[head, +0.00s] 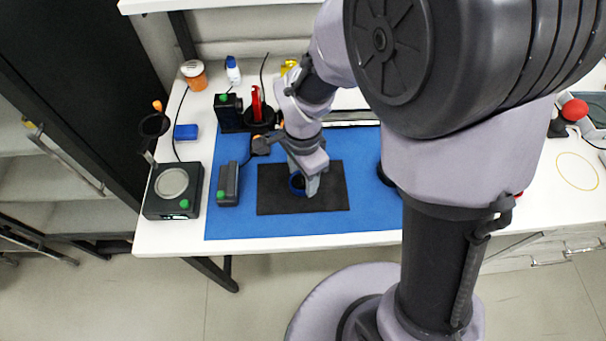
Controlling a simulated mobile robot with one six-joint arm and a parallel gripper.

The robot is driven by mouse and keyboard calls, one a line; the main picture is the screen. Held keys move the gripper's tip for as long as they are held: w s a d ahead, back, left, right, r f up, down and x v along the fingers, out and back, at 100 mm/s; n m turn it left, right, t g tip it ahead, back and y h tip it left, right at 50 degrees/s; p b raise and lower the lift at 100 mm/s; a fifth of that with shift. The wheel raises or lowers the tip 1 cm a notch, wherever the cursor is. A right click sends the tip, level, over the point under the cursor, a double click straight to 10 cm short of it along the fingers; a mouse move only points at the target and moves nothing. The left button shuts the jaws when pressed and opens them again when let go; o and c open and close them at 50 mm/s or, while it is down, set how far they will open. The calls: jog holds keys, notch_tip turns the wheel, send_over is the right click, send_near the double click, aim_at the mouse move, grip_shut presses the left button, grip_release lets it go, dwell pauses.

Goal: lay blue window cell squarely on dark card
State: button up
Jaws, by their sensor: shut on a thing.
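The dark card (330,201) lies flat on the blue mat, near the mat's front edge. My gripper (304,188) points down over the middle of the card. It is shut on the blue window cell (296,184), which shows as a blue ring with a dark centre at the left side of the fingers. The fingers hide part of the cell. I cannot tell from this view whether the cell touches the card or is just above it.
The blue mat (270,226) covers the middle of the white bench. A dark box with a green button (228,185) stands left of the card, and a balance-like device (172,190) further left. A red-handled stand (257,105) and a blue block (186,132) are behind.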

jog(key=o, duration=1.4)
notch_tip(320, 180, up, 12)
jog(key=p, duration=0.5)
notch_tip(320, 180, up, 10)
jog(key=n+t+y, duration=0.2)
jog(key=n+t, duration=0.1)
jog(key=n, duration=0.1)
send_over(303, 181)
jog(key=s+d, duration=0.5)
jog(key=s, duration=0.1)
jog(key=s+r+n+t, duration=0.1)
jog(key=s+d+r+n+t, duration=0.1)
jog(key=s, duration=0.1)
jog(key=s+n, duration=0.2)
jog(key=shift+s+d+r+t, duration=0.2)
jog(key=shift+d+r+t, duration=0.05)
jog(key=shift+r+t, duration=0.15)
